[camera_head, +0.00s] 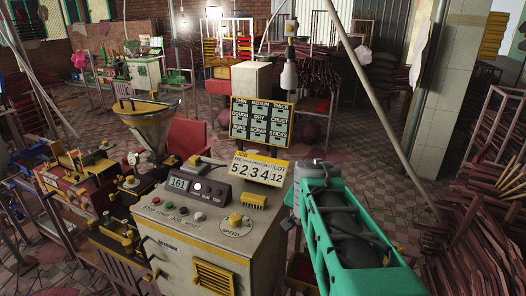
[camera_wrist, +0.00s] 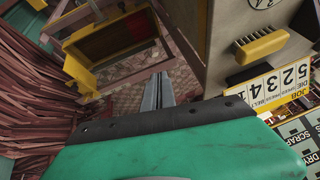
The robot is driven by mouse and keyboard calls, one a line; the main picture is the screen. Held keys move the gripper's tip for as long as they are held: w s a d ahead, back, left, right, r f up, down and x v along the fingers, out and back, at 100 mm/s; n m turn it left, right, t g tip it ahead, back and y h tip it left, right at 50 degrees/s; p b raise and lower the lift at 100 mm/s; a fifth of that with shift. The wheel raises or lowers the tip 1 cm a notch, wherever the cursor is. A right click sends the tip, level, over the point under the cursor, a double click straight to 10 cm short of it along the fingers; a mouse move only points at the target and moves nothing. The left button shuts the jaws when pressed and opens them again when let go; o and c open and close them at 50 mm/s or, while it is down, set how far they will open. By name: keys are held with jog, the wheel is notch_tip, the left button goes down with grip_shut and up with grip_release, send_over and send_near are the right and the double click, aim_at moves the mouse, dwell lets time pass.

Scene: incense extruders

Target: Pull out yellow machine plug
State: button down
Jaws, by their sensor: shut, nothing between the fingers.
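The yellow-trimmed machine (camera_head: 200,240) is a cream cabinet with a control panel, coloured buttons, a yellow speed knob (camera_head: 235,219) and a metal hopper at its left. A yellow toothed block (camera_head: 254,201) sits at the right of its top; it also shows in the wrist view (camera_wrist: 262,47). I cannot tell a plug or its cable apart in either view. My gripper (camera_wrist: 158,92) shows in the wrist view with its grey fingers together and empty, pointing down beside the cabinet. In the head view my green arm hides it, right of the machine.
Bundles of reddish sticks (camera_wrist: 30,95) are close by; stick piles (camera_head: 480,220) fill the right of the head view. A sign board (camera_head: 260,121) stands behind the machine. Tiled floor shows between.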

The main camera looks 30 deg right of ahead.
jog(key=s+a+f+n+y+b, duration=0.1)
jog(key=s+a+f+n, duration=0.2)
jog(key=a, duration=0.4)
jog(key=s+a+f+n+g+y+b, duration=0.1)
jog(key=s+a+f+n, duration=0.2)
jog(key=a, duration=0.4)
jog(key=s+a+f+n+y+b, duration=0.1)
jog(key=s+a+f+n, duration=0.3)
jog(key=a, duration=0.4)
jog(key=shift+f+n+g+y+b, duration=0.3)
jog(key=shift+n+y+b, duration=0.1)
jog(key=shift+n+b, duration=0.15)
jog(key=c, duration=2.1)
grip_release()
jog(key=shift+c, duration=0.2)
